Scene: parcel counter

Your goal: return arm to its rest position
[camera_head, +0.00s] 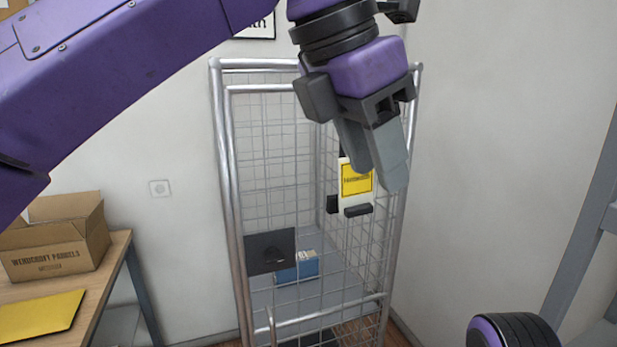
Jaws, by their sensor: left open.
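My left arm (130,60) is purple and reaches in from the upper left across the picture. Its gripper (379,178) hangs downward in front of the upper right part of a wire roll cage (228,165). The grey fingers are open, and I see nothing between them. The fingers overlap a white card with a yellow label (356,182) on the cage's right side. I cannot tell whether they touch it. A purple and black part of my own body shows at the lower right. My right gripper is not in view.
At left, a wooden table (112,262) holds an open carton (55,250) and a yellow envelope (40,316). A grey metal frame (588,225) stands at right.

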